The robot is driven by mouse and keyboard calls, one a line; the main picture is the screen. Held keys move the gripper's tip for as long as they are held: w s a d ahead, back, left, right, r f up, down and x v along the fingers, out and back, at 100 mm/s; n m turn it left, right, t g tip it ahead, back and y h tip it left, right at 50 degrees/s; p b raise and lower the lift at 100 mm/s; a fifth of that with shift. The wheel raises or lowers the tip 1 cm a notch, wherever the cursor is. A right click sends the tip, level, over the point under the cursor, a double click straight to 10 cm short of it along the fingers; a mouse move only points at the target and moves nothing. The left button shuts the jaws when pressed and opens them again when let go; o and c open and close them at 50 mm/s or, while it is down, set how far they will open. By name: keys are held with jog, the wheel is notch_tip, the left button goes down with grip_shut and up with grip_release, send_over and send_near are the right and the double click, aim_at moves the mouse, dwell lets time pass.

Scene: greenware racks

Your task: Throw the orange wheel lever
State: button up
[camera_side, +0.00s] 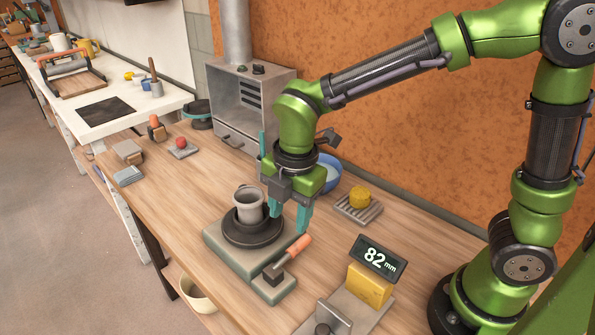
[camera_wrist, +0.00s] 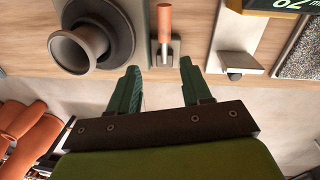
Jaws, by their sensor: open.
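The wheel lever has an orange handle (camera_side: 292,248) on a dark pivot and a small grey-green base (camera_side: 273,285) in front of the wheel. It leans up to the right in the side view. In the wrist view the orange handle (camera_wrist: 164,22) lies ahead, between the lines of the two fingers. My gripper (camera_side: 289,222) is open and empty, with teal fingers pointing down just above and behind the handle, apart from it as far as I can tell. It also shows in the wrist view (camera_wrist: 158,68). A grey clay pot (camera_side: 249,203) stands upright on the dark wheel head (camera_side: 253,231).
A display reading 82 mm (camera_side: 379,256) stands on a yellow block right of the lever. A yellow sponge (camera_side: 360,196) on a slatted dish and a blue bowl (camera_side: 328,172) lie behind. A metal cabinet (camera_side: 250,105) stands at the back. Bare tabletop lies left of the wheel.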

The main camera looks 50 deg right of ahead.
notch_tip(320, 180, up, 10)
jog(key=s+r, duration=0.1)
jog(key=s+d+f+m+t+y, duration=0.1)
jog(key=s+d+m+t, duration=0.4)
jog(key=m, duration=0.7)
jog(key=s+d+f+m+t+y, duration=0.1)
jog(key=s+d+f+m, duration=0.15)
jog(key=d+m, duration=0.7)
jog(key=w+d+f+g+h, duration=0.2)
jog(key=w+d+f+g, duration=0.4)
jog(key=d, duration=0.6)
jog(key=w+f, duration=0.2)
jog(key=w, duration=0.1)
jog(key=shift+w+f, duration=0.15)
jog(key=shift+w, duration=0.05)
